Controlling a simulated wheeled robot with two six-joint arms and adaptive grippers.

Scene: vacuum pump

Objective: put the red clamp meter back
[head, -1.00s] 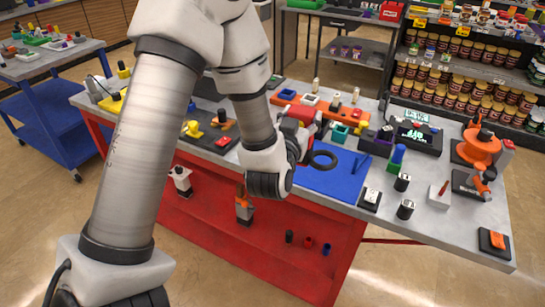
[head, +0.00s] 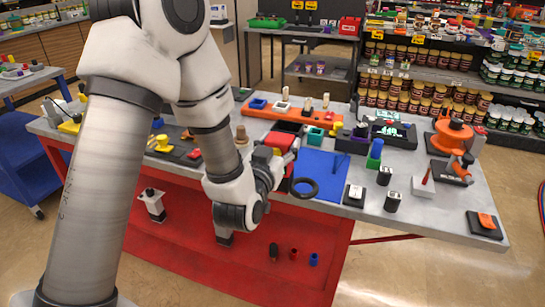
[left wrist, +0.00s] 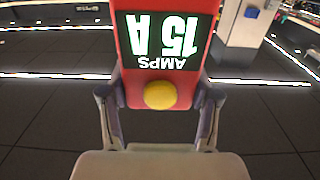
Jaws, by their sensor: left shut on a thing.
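My left gripper (left wrist: 160,110) is shut on the red clamp meter (left wrist: 205,75). In the left wrist view its dark display reads "15 A" and "AMPS" upside down, with a yellow knob (left wrist: 160,95) between the fingers. In the head view the meter's red body (head: 282,140) shows just behind my left gripper, over the table's middle. A black ring (head: 303,188) shows beside the gripper, over the blue mat (head: 325,168); its join to the meter is hidden. The meter's far end is out of the wrist view. My right gripper is not in view.
The grey table (head: 425,215) carries a green-and-blue block (head: 375,153), small black-and-white items, an orange machine (head: 452,135) and a black display unit (head: 390,133). An orange tray (head: 270,110) lies behind the meter. The table's front edge has some bare room.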

